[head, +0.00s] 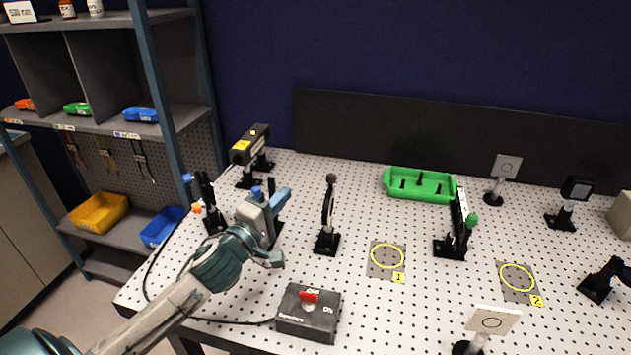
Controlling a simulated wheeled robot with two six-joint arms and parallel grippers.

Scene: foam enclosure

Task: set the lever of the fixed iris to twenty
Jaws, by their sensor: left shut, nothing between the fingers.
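The iris appears to be the thin black upright disc (328,207) on a black post and base, left of the middle of the bench. It is seen nearly edge-on. A lever with a dark ball knob (331,179) stands up at its top. Its scale marks are too small to read. My left gripper (277,202) is shut and empty, a short way left of the disc and apart from it. It partly hides a black mount behind it. My right gripper is not in view.
A grey box with a red switch (309,312) stands in front of the disc, with a cable running left. A yellow-and-black laser housing (250,145) stands behind. A green tray (420,184) and a black mount with a green knob (457,228) are right. Ring mark 1 (371,268) is bare.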

